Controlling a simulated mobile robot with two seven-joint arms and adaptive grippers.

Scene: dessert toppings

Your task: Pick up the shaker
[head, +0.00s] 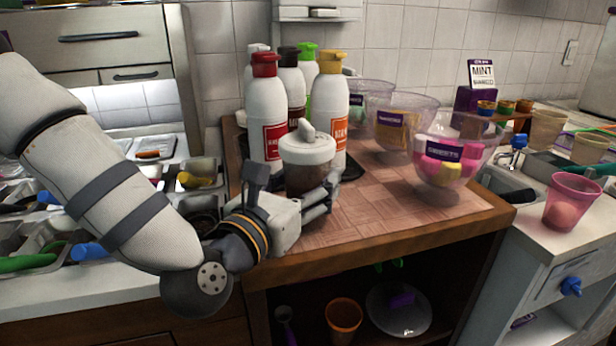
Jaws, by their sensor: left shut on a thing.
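The shaker (308,152) has a white domed lid with a spout and a clear lower body with brown contents. It stands upright at the front left of the wooden counter, in front of the bottles. My left gripper (318,196) is shut on the shaker's lower body, its fingers reaching around it from the front left. The fingers hide part of the shaker's base, so I cannot tell whether it touches the counter. My right gripper is not in view.
White sauce bottles with coloured caps, such as the red-capped one (265,112), stand close behind the shaker. Glass bowls, one with sweets (445,150), stand to the right. The wooden counter (400,215) is clear at the front. A pink cup (571,200) stands at the far right.

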